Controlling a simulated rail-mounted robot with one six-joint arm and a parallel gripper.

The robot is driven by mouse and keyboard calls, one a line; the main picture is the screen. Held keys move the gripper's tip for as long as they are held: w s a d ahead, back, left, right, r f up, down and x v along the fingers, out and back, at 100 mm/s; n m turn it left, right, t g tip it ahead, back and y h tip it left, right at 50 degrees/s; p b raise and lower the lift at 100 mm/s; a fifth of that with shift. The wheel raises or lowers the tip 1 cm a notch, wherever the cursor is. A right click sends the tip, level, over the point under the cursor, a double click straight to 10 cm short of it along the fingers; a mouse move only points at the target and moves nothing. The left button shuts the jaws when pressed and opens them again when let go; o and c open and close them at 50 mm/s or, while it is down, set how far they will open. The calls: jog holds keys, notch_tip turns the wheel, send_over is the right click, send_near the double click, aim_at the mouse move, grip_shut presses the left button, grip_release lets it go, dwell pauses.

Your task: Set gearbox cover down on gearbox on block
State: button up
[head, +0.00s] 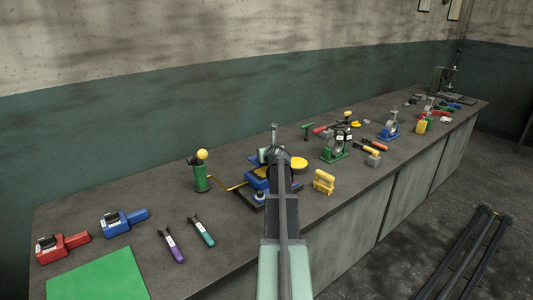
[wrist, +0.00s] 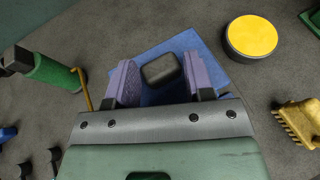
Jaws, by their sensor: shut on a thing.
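My gripper (wrist: 163,82) is in the wrist view with its two purple-padded fingers on either side of a small dark grey boss. The boss stands on a blue part (wrist: 172,52), which I take to be the gearbox cover; my gripper is shut on it. In the head view my arm hides much of the spot. Blue parts (head: 257,182) show there above a dark base (head: 248,198), likely the gearbox on its block. I cannot tell whether the cover touches the gearbox.
A black disc with a yellow top (wrist: 251,38) is at the right. A green cylinder with a yellow ball (head: 200,173) stands to the left. A yellow brush-like piece (head: 323,181) lies to the right. Red and blue tools and a green mat (head: 98,275) are at the front left.

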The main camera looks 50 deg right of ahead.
jog(key=shift+f+b, duration=2.65)
jog(key=shift+f, duration=0.35)
jog(key=shift+f, duration=0.25)
jog(key=o, duration=1.3)
jog(key=shift+s+r, duration=0.1)
jog(key=p+v, duration=0.3)
jog(key=v, duration=0.7)
jog(key=shift+s+a+r+p, duration=0.1)
jog(key=shift+s+a+p, duration=0.1)
jog(key=shift+p, duration=0.15)
